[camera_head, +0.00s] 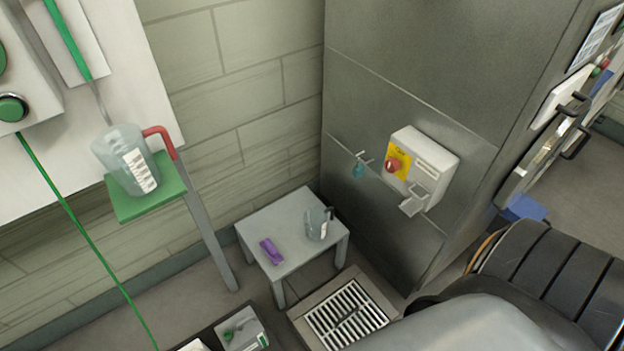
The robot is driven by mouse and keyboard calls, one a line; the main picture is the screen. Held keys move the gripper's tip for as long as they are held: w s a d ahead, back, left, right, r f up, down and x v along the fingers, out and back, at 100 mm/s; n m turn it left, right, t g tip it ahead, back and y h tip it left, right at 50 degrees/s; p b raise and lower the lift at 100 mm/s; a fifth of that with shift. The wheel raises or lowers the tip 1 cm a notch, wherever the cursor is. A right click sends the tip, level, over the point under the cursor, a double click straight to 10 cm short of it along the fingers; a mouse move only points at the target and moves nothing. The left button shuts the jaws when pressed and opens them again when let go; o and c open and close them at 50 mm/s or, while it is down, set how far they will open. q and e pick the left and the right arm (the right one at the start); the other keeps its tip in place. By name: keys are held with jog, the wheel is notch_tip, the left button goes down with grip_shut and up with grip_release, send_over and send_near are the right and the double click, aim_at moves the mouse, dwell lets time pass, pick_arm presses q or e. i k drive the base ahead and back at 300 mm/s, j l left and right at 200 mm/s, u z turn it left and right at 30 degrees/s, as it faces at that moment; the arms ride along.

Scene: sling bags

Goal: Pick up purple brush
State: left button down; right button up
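A small purple brush (271,251) lies on top of a low grey table (268,220) near the wall corner. It sits toward the table's front left side. Its finer shape is too small to make out. A clear jug (318,224) with a dark handle stands on the same table to the right of the brush, apart from it. Neither of my grippers shows in the head view.
A larger clear jug (126,160) with a red handle stands on a green shelf (150,201) at the left. A grey metal cabinet (385,75) with a red-knob switch box (421,167) rises right of the table. A floor drain grate (345,316) lies in front.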

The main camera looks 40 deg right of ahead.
aim_at(269, 248)
jog(key=z, duration=0.7)
